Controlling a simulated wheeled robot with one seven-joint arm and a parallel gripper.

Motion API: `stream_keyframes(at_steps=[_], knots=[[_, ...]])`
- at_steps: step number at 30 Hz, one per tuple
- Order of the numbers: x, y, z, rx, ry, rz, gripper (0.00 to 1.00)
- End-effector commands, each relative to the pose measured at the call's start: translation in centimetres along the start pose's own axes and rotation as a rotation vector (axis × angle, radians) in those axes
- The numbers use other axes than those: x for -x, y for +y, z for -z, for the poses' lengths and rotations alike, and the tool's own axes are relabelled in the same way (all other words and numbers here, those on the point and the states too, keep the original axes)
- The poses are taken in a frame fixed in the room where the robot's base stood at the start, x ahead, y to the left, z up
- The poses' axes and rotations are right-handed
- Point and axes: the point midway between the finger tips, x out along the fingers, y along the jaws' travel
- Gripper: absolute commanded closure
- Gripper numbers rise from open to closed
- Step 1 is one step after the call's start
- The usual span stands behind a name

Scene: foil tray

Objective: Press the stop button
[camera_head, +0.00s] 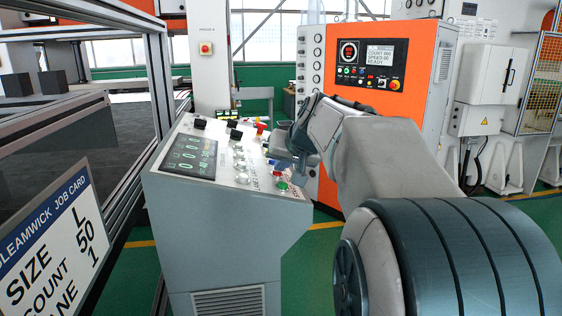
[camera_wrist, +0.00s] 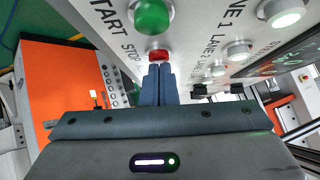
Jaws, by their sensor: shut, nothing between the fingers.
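The red stop button (camera_wrist: 159,55) sits on the light panel beside the printed word STOP in the wrist view. The green start button (camera_wrist: 153,15) is beyond it, beside the word START. In the head view the console (camera_head: 225,215) carries the red button (camera_head: 280,174) and the green button (camera_head: 282,186) near its right edge. My gripper (camera_wrist: 159,68) is shut and empty. Its blue fingertips are right at the red button and overlap its near edge; I cannot tell whether they touch. In the head view my gripper (camera_head: 273,163) is over the right side of the console.
White lane buttons (camera_wrist: 238,50) and a screen (camera_head: 188,156) share the panel. An orange machine (camera_head: 370,130) with its own buttons stands behind. A job card (camera_head: 50,245) reading size L, count 50, lane 1 hangs at left beside metal framing (camera_head: 160,80).

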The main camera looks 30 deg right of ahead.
Motion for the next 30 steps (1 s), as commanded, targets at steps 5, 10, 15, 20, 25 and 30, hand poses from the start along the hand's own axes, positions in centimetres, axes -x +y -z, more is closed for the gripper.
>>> stream_keyframes(at_steps=[5, 10, 15, 20, 25, 30], knots=[[3.6, -0.1, 2.3, 0.000, 0.025, 0.004, 1.00], [7.7, -0.1, 2.2, 0.001, 0.027, 0.003, 1.00], [10.6, -0.2, 2.3, 0.001, 0.026, 0.004, 1.00], [12.0, -0.2, 2.3, 0.001, 0.026, 0.004, 1.00], [12.3, -0.2, 2.3, 0.000, 0.026, 0.004, 1.00], [12.3, -0.2, 2.4, 0.000, 0.026, 0.004, 1.00]])
